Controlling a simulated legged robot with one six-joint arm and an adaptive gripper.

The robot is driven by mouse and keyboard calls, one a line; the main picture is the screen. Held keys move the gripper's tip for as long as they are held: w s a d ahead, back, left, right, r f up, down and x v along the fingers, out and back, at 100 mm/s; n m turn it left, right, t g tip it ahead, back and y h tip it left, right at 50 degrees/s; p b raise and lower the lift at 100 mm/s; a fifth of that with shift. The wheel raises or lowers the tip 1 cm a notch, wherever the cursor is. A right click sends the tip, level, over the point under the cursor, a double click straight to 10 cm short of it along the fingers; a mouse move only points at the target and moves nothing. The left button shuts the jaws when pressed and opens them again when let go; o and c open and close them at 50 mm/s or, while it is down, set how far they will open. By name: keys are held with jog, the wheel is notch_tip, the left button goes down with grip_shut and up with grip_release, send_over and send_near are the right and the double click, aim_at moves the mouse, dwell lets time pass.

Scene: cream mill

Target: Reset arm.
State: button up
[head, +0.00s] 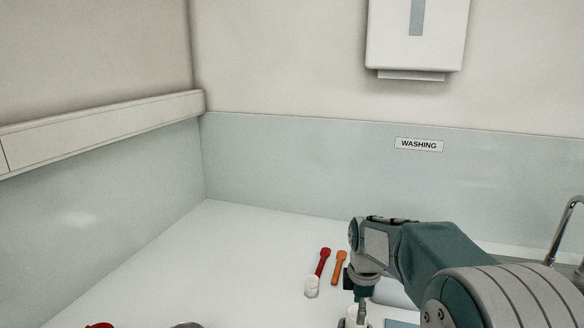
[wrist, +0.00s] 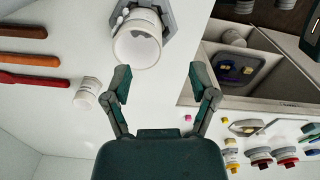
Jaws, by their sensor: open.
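My arm reaches in from the right in the head view, bent downward over the white counter (head: 245,270). My gripper (wrist: 160,86) is open in the wrist view, with its two fingers spread wide and nothing between them. A white round cup (wrist: 138,48) lies just beyond the fingertips, in front of a grey angular holder (wrist: 182,18). Whether the fingers are above it or level with it I cannot tell. In the head view the gripper is mostly cut off by the bottom edge.
A small white jar (head: 311,287) stands by a red spoon (head: 323,262) and an orange spoon (head: 338,267). A tap (head: 563,230) rises at the right. The counter's left is mostly clear.

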notch_tip(320, 180, down, 4)
jog(key=shift+f, duration=0.15)
jog(key=shift+d+f, duration=0.3)
jog(key=shift+f, duration=0.25)
jog(key=shift+a+f, duration=0.1)
jog(key=shift+a, duration=0.25)
jog(key=shift+c, duration=0.3)
grip_shut()
jog(key=shift+d, duration=0.15)
jog(key=shift+r, duration=2.55)
